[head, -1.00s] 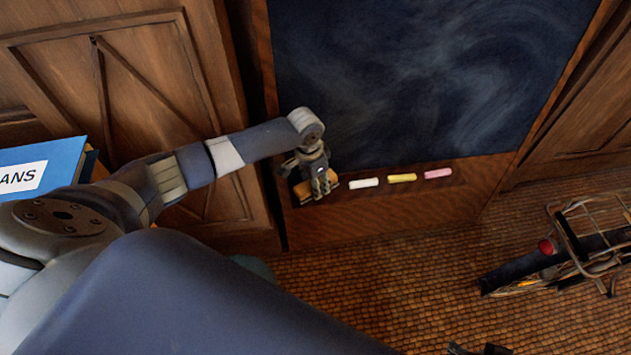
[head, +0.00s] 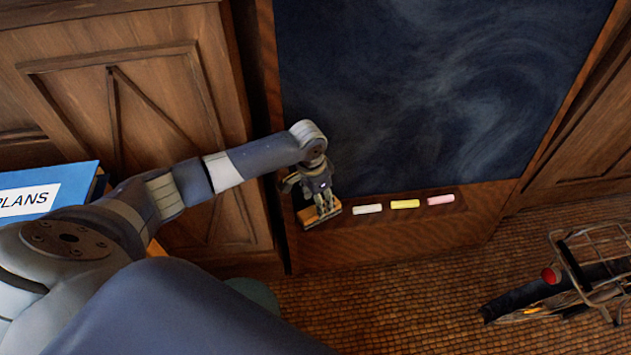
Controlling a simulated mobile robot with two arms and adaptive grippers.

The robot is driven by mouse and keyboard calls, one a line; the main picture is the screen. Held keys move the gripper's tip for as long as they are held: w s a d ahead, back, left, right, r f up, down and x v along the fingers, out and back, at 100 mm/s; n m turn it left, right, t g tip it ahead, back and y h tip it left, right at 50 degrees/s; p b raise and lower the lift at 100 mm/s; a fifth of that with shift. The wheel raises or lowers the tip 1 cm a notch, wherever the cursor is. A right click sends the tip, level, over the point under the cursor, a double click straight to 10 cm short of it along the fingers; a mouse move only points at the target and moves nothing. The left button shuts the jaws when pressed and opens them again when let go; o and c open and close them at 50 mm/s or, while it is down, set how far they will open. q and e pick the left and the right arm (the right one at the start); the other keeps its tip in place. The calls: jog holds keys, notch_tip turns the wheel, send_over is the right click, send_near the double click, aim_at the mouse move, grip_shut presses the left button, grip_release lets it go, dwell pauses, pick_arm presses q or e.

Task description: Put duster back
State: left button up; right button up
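The duster (head: 307,218), a small block with an orange-brown wooden look, sits at the left end of the chalkboard's ledge (head: 410,222). My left gripper (head: 324,212) points down over it, with its fingers at the duster and hiding part of it. The view is too small to show whether the fingers grip it or are apart around it. My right gripper is not in view.
White chalk (head: 367,209), yellow chalk (head: 405,204) and pink chalk (head: 441,199) lie on the ledge right of the duster. The dark chalkboard (head: 430,80) rises behind. A blue "PLANS" box (head: 75,178) is at left; a bicycle (head: 560,280) stands at right.

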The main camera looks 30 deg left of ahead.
aim_at(315, 211)
pick_arm(q)
notch_tip(315, 211, up, 7)
jog(key=p, duration=0.2)
jog(key=s+d+f+t+h, duration=0.1)
jog(key=s+d+f, duration=0.9)
jog(key=f, duration=0.1)
jog(key=s+a+f+n, duration=0.2)
jog(key=s+f, duration=0.1)
jog(key=s, duration=0.4)
jog(key=s+a+f+n+y, duration=0.1)
jog(key=s+f, duration=0.3)
jog(key=s, duration=0.4)
jog(key=shift+a+n+t, duration=0.3)
jog(key=shift+a+n, duration=0.1)
jog(key=shift+n, duration=0.1)
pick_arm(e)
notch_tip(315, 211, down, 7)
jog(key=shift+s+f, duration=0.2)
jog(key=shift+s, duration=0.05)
